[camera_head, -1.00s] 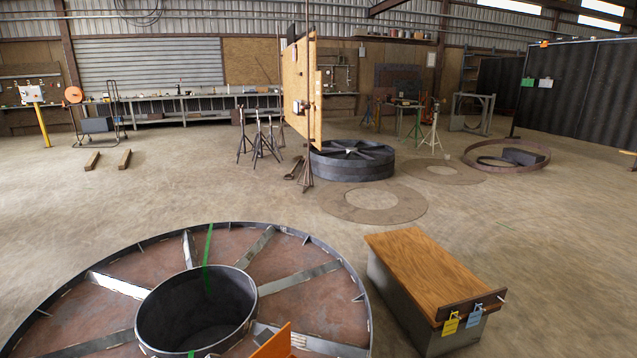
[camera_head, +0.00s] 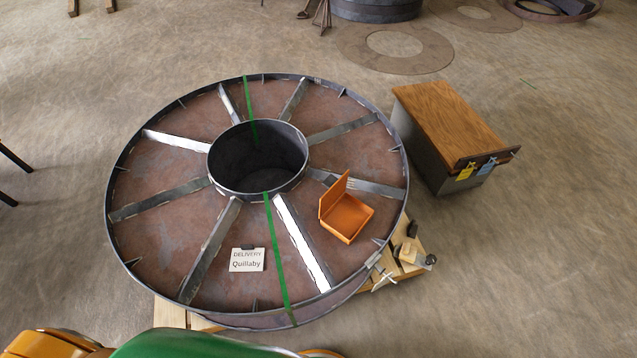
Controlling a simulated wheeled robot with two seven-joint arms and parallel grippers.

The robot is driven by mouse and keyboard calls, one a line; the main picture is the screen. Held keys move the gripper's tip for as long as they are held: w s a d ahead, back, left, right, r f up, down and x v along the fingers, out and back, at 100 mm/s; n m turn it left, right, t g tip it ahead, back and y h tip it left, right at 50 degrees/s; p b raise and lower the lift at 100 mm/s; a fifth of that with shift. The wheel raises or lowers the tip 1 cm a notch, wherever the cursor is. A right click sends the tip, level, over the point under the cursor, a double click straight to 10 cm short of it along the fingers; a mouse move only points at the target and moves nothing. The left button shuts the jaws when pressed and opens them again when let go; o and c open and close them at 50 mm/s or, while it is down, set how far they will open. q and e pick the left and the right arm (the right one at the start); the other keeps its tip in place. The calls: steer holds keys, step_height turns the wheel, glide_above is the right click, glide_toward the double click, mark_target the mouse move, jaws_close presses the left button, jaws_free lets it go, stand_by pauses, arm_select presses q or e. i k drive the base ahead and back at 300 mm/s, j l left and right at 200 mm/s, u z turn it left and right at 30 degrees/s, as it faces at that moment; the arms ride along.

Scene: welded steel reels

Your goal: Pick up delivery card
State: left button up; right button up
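The delivery card (camera_head: 247,260) is white with a dark clip at its top edge and reads "DELIVERY Quillaby". It rests in the near-left part of the large steel reel (camera_head: 168,246), in a section between a steel spoke and the green strap. An orange open box (camera_head: 346,212) sits in the section to the right of the strap. Neither gripper shows in this view. Orange and green parts at the bottom left edge look like my own body.
The reel has a raised rim, upright spokes, a central drum (camera_head: 258,160) and a green strap (camera_head: 279,262). A wood-topped cabinet (camera_head: 452,122) with yellow and blue tags stands to the right. Wood blocks (camera_head: 409,250) lie by the reel's right edge. Floor on the left is mostly clear.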

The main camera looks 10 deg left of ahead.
mark_target(247, 257)
steer(key=k+j+z, duration=0.4)
steer(key=j, duration=0.85)
steer(key=k+j+z, duration=0.45)
steer(key=j, duration=0.75)
steer(key=k+j+z, duration=0.4)
steer(key=k+j, duration=0.2)
steer(key=j, duration=0.4)
steer(key=k+j+z, duration=0.45)
steer(key=k+j, duration=0.3)
